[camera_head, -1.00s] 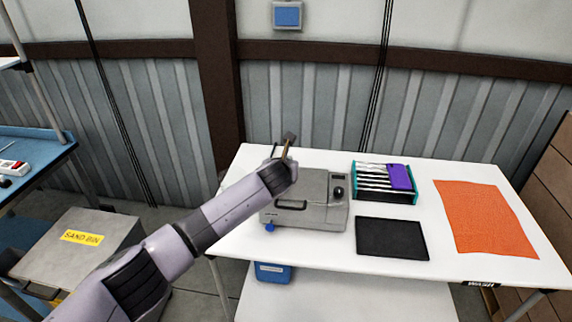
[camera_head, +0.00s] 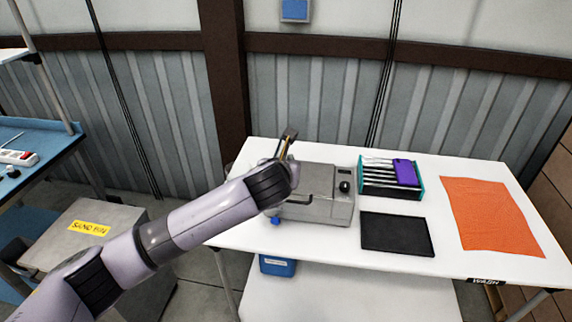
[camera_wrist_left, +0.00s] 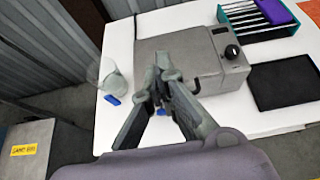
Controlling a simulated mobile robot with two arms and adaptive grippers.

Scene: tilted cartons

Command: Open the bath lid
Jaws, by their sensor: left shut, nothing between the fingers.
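The bath (camera_head: 325,208) is a grey box with a flat grey lid (camera_head: 322,178) and a dark knob on its right part, standing on the white table. The lid lies down flat and looks closed. A dark handle (camera_head: 292,201) runs along its front side. My left gripper (camera_head: 288,141) is shut and empty, raised above the left part of the bath in the head view. My left wrist hides the bath's left end. In the left wrist view, the shut fingers (camera_wrist_left: 161,66) overlap the lid (camera_wrist_left: 182,48) and partly hide the handle. I cannot tell whether they touch. My right gripper is out of view.
A teal rack (camera_head: 385,190) with a purple item and a black mat (camera_head: 397,234) stand right of the bath; an orange cloth (camera_head: 490,215) lies further right. A clear glass vessel (camera_wrist_left: 117,80) stands at the bath's left. A sand bin (camera_head: 85,235) is at left.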

